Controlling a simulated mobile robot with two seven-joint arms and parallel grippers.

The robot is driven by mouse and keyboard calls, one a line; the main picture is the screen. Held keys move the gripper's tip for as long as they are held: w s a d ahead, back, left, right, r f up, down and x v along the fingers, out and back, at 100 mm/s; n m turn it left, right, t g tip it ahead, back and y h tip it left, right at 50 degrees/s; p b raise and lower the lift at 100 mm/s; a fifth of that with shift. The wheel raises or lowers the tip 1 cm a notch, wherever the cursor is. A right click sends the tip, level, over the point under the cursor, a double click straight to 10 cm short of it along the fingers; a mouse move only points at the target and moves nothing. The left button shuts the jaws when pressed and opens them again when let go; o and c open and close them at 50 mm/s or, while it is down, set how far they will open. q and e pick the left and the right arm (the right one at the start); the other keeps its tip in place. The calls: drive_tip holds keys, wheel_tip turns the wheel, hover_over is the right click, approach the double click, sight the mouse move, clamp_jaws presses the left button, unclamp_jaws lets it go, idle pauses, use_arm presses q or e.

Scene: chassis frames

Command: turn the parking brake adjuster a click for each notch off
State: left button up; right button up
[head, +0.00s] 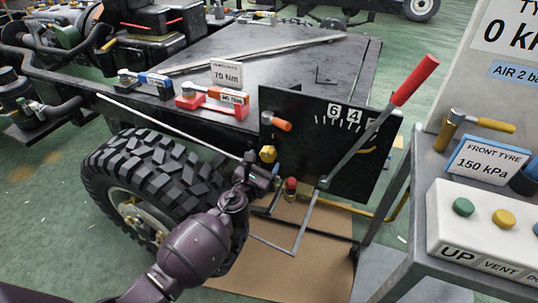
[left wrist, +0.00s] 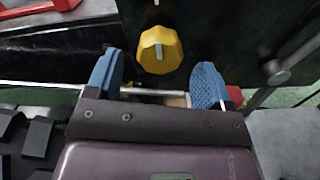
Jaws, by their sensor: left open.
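A black panel (head: 345,170) stands upright beside the wheel, with a white notch scale showing 6 and 4. A long grey lever with a red grip (head: 414,80) leans up to the right across the scale, covering part of it. A yellow faceted knob (head: 268,154), seemingly the adjuster, sits on the panel's left part; it also shows in the left wrist view (left wrist: 160,50) with a pale mark on its face. My left gripper (head: 263,174) is just below the knob. Its blue fingers (left wrist: 157,80) are apart, with the knob ahead between them, not gripped. My right gripper is out of view.
An orange-handled part (head: 281,123) sticks out above the knob. A red knob (head: 291,184) is close to the right of my gripper. A big tyre (head: 150,180) stands left. A grey cart (head: 405,250) with a button box (head: 485,235) stands right.

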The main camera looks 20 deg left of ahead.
sight(267, 157)
use_arm(q)
drive_tip(key=shift+w+d+b, duration=0.1)
drive_tip(key=shift+w+b, duration=0.2)
drive_tip(key=shift+w, duration=1.8)
drive_tip(key=c, duration=0.9)
